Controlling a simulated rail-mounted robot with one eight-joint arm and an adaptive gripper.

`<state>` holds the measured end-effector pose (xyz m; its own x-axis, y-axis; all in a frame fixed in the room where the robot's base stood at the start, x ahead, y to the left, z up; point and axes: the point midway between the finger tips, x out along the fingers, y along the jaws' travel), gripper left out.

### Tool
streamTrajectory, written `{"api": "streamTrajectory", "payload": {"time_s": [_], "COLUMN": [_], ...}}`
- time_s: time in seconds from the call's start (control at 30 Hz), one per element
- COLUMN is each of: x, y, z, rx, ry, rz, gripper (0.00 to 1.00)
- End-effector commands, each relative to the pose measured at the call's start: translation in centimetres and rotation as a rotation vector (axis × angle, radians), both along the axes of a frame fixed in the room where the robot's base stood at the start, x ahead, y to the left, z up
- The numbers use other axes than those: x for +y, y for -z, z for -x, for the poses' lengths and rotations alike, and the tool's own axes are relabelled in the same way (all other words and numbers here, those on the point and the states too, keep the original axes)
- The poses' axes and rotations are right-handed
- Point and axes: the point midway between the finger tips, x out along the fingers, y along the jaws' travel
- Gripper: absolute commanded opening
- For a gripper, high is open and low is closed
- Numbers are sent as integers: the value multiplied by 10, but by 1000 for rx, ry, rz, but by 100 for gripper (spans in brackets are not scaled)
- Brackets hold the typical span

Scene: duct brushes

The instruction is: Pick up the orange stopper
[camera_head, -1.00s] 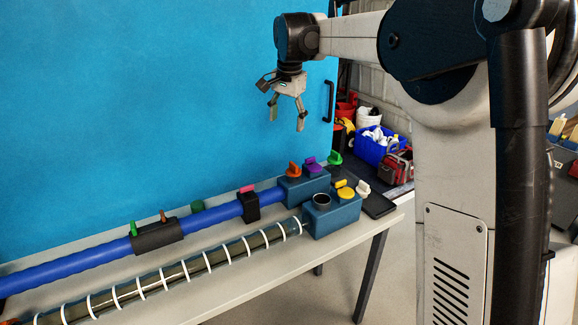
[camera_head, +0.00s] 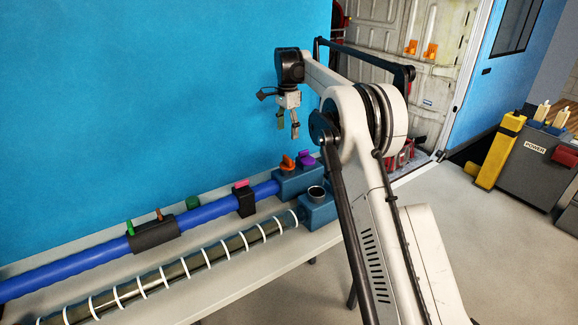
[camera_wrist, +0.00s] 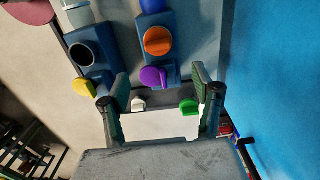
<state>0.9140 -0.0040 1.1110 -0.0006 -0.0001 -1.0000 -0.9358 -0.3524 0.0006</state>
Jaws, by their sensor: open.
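The orange stopper (camera_head: 287,161) sits on top of the rear blue block at the right end of the blue duct, left of a purple stopper (camera_head: 305,158). In the wrist view the orange stopper (camera_wrist: 158,41) shows from above, beyond the purple stopper (camera_wrist: 153,77). My gripper (camera_head: 288,125) hangs above the rear block with its fingers apart and pointing down. In the wrist view the open gripper (camera_wrist: 158,78) has nothing between its fingers, and the orange stopper lies past the fingertips.
The front blue block has an open round socket (camera_wrist: 82,54) and a yellow stopper (camera_wrist: 84,89). White (camera_wrist: 138,104) and green (camera_wrist: 189,106) stoppers lie near the fingers in the wrist view. A blue wall (camera_head: 150,90) stands behind the table (camera_head: 225,276). A black clamp (camera_head: 154,237) holds the duct.

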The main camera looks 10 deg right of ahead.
Motion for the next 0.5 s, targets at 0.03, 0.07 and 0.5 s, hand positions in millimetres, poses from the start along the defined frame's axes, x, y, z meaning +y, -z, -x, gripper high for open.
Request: {"api": "streamTrajectory", "payload": {"time_s": [0.03,0.07,0.5], "x": [0,0,0], "y": [8,14,72], "z": [0,0,1], "rx": [0,0,-1], "ry": [0,0,-1], "rz": [0,0,0], "gripper": [62,62,62]}}
